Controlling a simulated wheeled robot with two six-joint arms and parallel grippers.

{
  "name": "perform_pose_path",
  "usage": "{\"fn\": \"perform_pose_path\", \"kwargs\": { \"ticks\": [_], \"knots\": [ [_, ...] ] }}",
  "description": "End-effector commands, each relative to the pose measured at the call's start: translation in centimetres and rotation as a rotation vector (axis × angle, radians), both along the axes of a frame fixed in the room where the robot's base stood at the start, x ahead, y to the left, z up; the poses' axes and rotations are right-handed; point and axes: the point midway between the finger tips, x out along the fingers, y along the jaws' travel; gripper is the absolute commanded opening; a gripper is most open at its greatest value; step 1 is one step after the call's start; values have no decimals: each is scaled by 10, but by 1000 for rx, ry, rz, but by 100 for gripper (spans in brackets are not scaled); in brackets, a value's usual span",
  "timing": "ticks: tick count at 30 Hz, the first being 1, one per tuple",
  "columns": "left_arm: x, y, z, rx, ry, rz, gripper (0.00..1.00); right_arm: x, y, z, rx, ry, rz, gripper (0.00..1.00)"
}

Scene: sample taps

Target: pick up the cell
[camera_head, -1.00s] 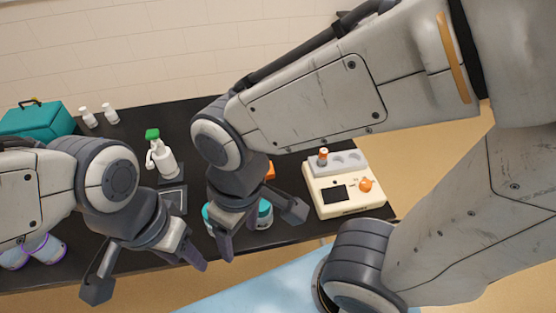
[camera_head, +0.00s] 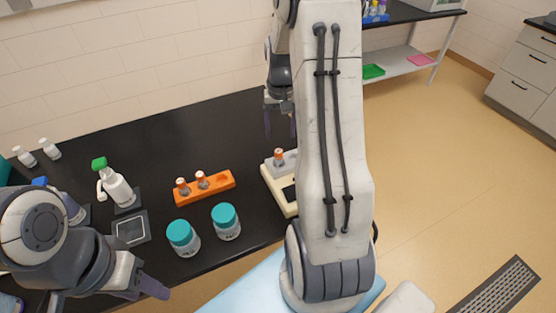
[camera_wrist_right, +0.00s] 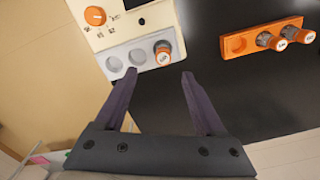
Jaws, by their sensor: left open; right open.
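In the head view my right gripper (camera_head: 281,122) is partly hidden behind my arm. My left gripper (camera_head: 140,285) is open at the lower left, away from the cells.
Two teal-lidded jars (camera_head: 183,238) (camera_head: 226,221) stand in front of the orange rack (camera_head: 205,188). A green-topped bottle (camera_head: 116,186) and a square dish (camera_head: 130,230) are to the left. The black bench top (camera_head: 200,130) is clear behind the rack. My right arm hides part of the instrument.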

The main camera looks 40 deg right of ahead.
Motion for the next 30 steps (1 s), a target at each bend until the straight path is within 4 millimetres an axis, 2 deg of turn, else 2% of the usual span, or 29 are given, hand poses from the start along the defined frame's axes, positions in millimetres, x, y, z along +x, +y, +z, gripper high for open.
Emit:
{"fn": "perform_pose_path", "kwargs": {
  "ticks": [6,14,21,25,30],
  "knots": [
    [0,0,8,0,0,0,50,-1,1,-33,3,6,0,72],
    [0,0,16,0,0,1,50,1,3,-53,3,4,2,72],
    [0,0,30,0,0,2,50,3,6,-86,3,4,2,72],
    [0,0,31,0,0,2,50,3,5,-95,1,2,2,72],
    [0,0,30,0,0,2,50,3,5,-97,0,0,2,72]
  ]
}}
